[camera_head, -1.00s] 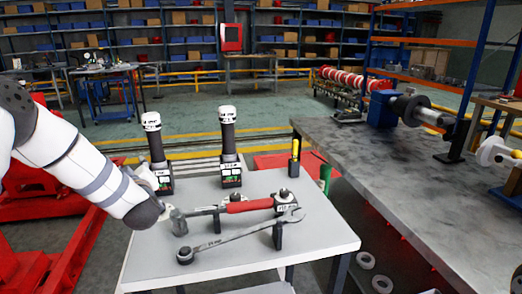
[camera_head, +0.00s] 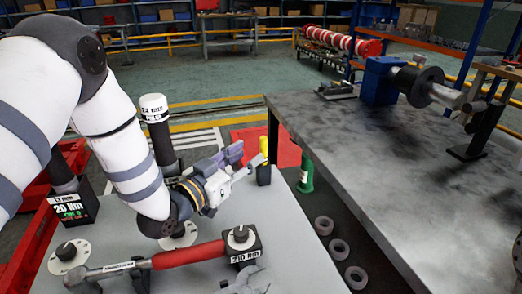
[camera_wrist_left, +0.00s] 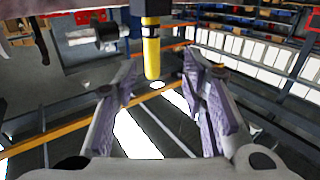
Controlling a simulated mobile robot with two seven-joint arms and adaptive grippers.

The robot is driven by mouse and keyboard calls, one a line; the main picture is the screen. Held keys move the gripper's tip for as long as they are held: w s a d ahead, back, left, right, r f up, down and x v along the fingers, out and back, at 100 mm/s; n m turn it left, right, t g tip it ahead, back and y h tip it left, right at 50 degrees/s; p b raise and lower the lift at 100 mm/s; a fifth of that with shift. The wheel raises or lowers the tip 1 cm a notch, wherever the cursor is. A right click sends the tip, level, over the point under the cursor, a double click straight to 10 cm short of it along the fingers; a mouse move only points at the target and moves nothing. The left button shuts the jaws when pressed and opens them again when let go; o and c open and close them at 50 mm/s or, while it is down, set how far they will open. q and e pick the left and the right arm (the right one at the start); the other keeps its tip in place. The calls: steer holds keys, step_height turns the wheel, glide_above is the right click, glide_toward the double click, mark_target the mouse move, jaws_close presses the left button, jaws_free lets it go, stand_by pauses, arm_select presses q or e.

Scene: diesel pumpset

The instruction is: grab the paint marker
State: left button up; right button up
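The paint marker (camera_head: 264,145) has a yellow upper part and stands upright in a dark holder (camera_head: 264,176) at the far right corner of the small grey table (camera_head: 130,222). In the left wrist view the marker (camera_wrist_left: 152,58) appears inverted, its yellow part hanging below the black holder (camera_wrist_left: 152,9). My left gripper (camera_head: 247,158) is open and empty, with its purple-padded fingers pointing at the marker from the left. In the wrist view the marker lies between the lines of the two fingers, close to their tips; contact does not show. My right gripper is not in view.
A red-handled torque wrench (camera_head: 190,254) lies in front of my left arm, beside a 210 Nm block (camera_head: 243,242). A black tool with a white cap (camera_head: 154,108) stands behind the arm. The large grey bench (camera_head: 400,170) is to the right, with a gap between tables.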

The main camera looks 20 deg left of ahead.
mark_target(261, 148)
arm_select(q)
steer(key=x, duration=0.3)
steer(key=d+x, duration=0.1)
steer(key=x, duration=0.2)
steer(key=shift+s, duration=0.15)
steer(key=shift+a+r, duration=0.1)
jaws_close()
